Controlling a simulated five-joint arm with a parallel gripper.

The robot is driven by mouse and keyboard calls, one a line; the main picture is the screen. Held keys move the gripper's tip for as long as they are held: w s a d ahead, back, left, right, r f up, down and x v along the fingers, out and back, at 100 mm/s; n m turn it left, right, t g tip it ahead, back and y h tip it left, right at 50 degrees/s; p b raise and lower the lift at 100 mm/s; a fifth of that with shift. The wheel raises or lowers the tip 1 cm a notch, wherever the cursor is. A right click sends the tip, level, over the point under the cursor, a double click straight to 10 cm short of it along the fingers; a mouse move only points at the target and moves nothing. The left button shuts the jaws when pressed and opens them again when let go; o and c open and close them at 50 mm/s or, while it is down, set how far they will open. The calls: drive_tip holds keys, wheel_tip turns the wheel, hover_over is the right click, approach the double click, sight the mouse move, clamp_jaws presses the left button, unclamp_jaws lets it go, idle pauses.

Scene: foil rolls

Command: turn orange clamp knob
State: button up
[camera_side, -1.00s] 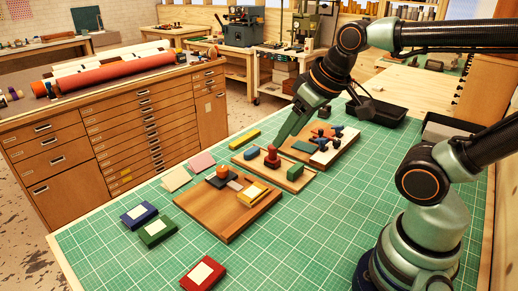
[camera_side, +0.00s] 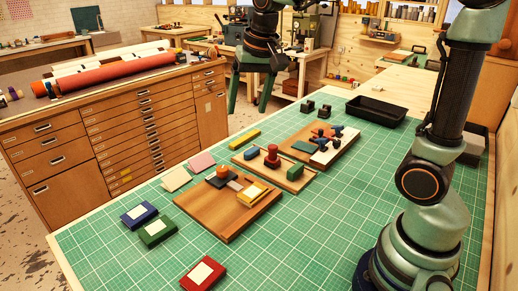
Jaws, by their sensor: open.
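An orange knob (camera_side: 221,171) with a dark lower part stands on the front wooden board (camera_side: 205,212), near its back edge.
A middle board holds a red knobbed piece (camera_side: 272,157); a back board (camera_side: 318,153) holds blue and red parts. Blue (camera_side: 139,215), green (camera_side: 157,232) and red (camera_side: 203,273) pads lie at front left. A black tray (camera_side: 376,111) sits at the back.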

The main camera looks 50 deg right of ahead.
drive_tip(key=w+f+m+g, duration=0.2)
drive_tip(key=w+f+m, duration=0.25)
drive_tip(key=w, duration=0.35)
drive_tip(key=m+g, duration=0.1)
drive_tip(key=m, duration=0.2)
approach(222, 168)
wheel_tip(222, 168, down, 9)
drive_tip(key=shift+r, duration=0.1)
clamp_jaws()
